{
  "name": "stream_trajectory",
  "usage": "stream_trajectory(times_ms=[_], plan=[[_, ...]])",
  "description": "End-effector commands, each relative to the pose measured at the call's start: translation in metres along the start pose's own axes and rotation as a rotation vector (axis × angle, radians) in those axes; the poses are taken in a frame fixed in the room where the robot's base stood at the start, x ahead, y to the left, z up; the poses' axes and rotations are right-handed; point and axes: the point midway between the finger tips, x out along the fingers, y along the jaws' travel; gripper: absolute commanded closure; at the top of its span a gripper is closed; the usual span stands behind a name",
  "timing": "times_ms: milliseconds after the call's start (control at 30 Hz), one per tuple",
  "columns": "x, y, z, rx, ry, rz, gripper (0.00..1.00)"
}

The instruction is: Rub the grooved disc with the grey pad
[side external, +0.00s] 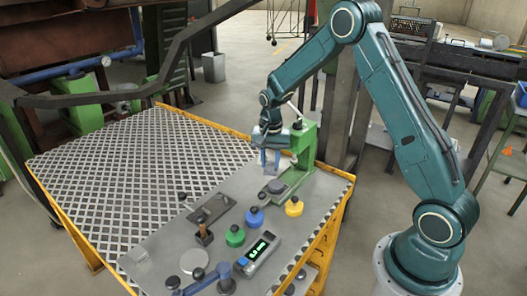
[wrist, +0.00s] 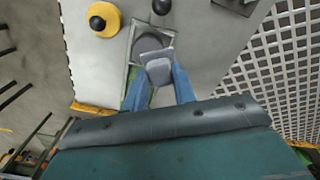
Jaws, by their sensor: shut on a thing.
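My gripper (side external: 270,166) points down over the right part of the bench, beside the green stand (side external: 303,145). In the wrist view its two blue fingers (wrist: 158,84) are shut on the grey pad (wrist: 157,66). The grooved disc (side external: 276,187) is a dark grey round piece on the stand's base, just below the fingertips. In the wrist view the disc (wrist: 152,44) is partly hidden behind the pad. I cannot tell whether the pad touches the disc. Its grooves are too small to make out.
Yellow (side external: 294,207), blue (side external: 255,217) and green (side external: 235,236) knobbed pieces stand close in front of the disc. A display box (side external: 262,251), a dark plate (side external: 209,209) and a blue-handled tool (side external: 222,275) lie nearby. The patterned left part of the bench (side external: 130,165) is clear.

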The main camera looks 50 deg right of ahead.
Motion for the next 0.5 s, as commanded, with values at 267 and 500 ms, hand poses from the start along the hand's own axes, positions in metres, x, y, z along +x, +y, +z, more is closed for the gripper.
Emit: stream_trajectory(times_ms=[267,500], plan=[[-0.026,0.0,0.0,0.0,0.001,-0.001,0.95],[-0.036,0.0,0.0,0.0,0.0,0.0,0.95]])
